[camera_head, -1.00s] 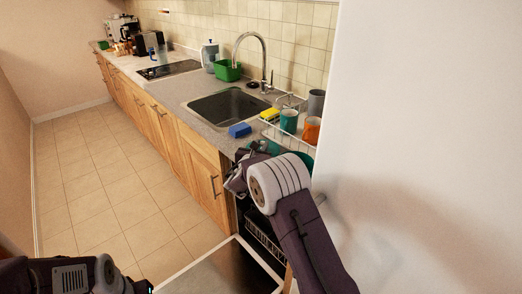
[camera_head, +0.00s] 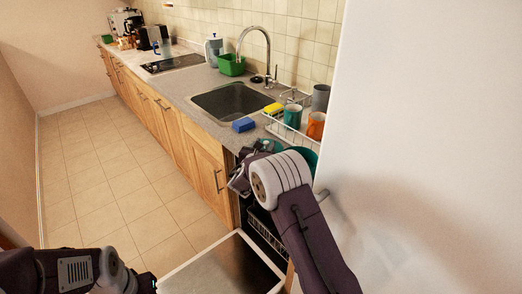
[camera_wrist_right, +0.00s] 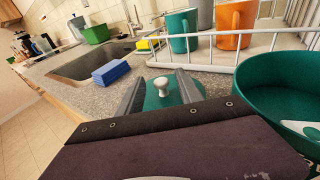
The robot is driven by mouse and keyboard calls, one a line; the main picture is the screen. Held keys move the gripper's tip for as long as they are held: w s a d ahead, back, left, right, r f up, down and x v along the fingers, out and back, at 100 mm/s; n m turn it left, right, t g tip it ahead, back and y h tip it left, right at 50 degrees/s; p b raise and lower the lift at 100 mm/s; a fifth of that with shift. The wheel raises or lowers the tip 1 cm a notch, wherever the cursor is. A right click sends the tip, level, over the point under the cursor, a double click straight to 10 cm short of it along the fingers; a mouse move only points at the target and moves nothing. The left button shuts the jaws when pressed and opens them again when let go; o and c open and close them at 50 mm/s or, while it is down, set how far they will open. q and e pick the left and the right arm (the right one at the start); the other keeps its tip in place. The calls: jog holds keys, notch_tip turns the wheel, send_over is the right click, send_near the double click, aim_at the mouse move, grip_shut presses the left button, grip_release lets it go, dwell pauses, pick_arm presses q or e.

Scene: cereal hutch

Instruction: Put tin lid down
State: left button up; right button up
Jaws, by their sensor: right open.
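The tin lid (camera_wrist_right: 168,97) is a flat teal-green disc with a pale round knob, low over or on the counter; I cannot tell if it touches. My right gripper (camera_wrist_right: 160,80) is open, its two fingers apart on either side of the knob. The lid's near part is hidden by my wrist. The teal tin (camera_wrist_right: 275,90), round and open-topped, stands just right of the gripper; part of it shows in the head view behind my right arm. My left gripper (camera_head: 145,283) is at the bottom left, its fingers too unclear to judge.
A blue sponge (camera_head: 243,125) lies on the counter by the sink (camera_head: 235,101). A white dish rack (camera_head: 283,133) with teal, orange and grey mugs stands behind the lid. Below, an open appliance door (camera_head: 225,268) juts out. A white panel (camera_head: 430,140) closes off the right.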

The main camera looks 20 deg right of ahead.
jog(key=v, duration=1.2)
jog(key=shift+f, duration=0.15)
